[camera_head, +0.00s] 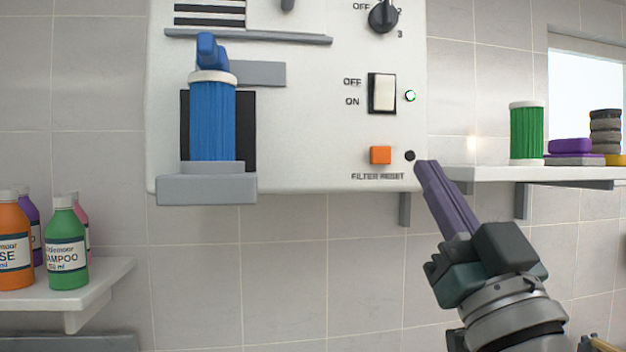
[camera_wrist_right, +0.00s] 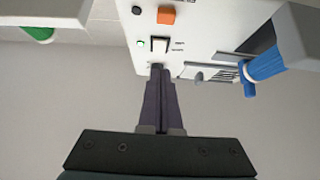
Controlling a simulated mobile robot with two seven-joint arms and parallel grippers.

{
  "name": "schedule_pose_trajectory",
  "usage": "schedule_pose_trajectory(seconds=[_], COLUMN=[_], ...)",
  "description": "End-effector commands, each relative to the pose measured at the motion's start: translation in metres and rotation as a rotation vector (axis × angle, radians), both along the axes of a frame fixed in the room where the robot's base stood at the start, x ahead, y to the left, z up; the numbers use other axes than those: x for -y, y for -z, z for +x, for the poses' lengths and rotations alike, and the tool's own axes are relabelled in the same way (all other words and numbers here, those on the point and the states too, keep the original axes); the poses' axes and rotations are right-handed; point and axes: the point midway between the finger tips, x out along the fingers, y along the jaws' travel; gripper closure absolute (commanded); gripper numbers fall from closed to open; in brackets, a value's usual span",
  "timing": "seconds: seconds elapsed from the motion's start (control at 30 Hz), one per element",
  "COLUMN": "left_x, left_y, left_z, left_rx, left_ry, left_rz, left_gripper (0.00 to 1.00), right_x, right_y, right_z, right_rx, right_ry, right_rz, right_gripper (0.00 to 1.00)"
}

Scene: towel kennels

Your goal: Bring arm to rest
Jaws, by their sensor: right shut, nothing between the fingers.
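My right gripper (camera_head: 424,166) is shut and empty. Its fingertips show just below and right of the orange filter reset button (camera_head: 380,155) on the white wall panel (camera_head: 320,120), close to a small dark dot on that panel. I cannot tell whether they touch it. In the right wrist view the closed fingers (camera_wrist_right: 158,70) point toward the panel, where the on/off switch (camera_wrist_right: 160,45) and the orange button show. My left gripper is not in view.
A blue filter cylinder (camera_head: 212,120) stands in the panel's grey holder. A right shelf (camera_head: 490,174) carries a green cylinder (camera_head: 526,135) and stacked items, close to my right arm. A left shelf (camera_head: 90,290) holds several bottles (camera_head: 66,245).

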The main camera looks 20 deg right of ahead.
Motion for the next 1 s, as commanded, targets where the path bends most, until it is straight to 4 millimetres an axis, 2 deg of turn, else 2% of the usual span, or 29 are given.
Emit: schedule_pose_trajectory(seconds=[0.33, 0.47, 0.57, 0.6, 0.67, 0.73, 0.8, 0.9, 1.0], left_x=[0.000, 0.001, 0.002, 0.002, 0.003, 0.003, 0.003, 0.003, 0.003], left_y=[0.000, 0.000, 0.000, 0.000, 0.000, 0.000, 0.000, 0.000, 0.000], left_z=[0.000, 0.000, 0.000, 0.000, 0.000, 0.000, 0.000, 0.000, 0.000], left_rx=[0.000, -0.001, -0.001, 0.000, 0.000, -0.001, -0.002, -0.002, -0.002], left_ry=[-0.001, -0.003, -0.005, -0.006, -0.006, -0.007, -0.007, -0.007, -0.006], left_rz=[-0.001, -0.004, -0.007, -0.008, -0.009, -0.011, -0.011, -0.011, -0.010], left_gripper=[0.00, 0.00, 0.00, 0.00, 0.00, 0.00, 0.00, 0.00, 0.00], right_x=[-0.002, -0.022, -0.051, -0.063, -0.080, -0.094, -0.103, -0.107, -0.103], right_y=[0.002, 0.022, 0.060, 0.079, 0.111, 0.148, 0.184, 0.226, 0.255], right_z=[0.001, 0.011, 0.017, 0.016, 0.010, -0.006, -0.029, -0.071, -0.116], right_rx=[-0.015, -0.150, -0.370, -0.477, -0.650, -0.854, -1.058, -1.329, -1.563], right_ry=[-0.010, -0.088, -0.195, -0.237, -0.294, -0.340, -0.367, -0.370, -0.344], right_rz=[-0.002, -0.022, -0.047, -0.057, -0.067, -0.075, -0.072, -0.058, -0.034], right_gripper=[1.00, 1.00, 1.00, 1.00, 1.00, 1.00, 1.00, 1.00, 1.00])
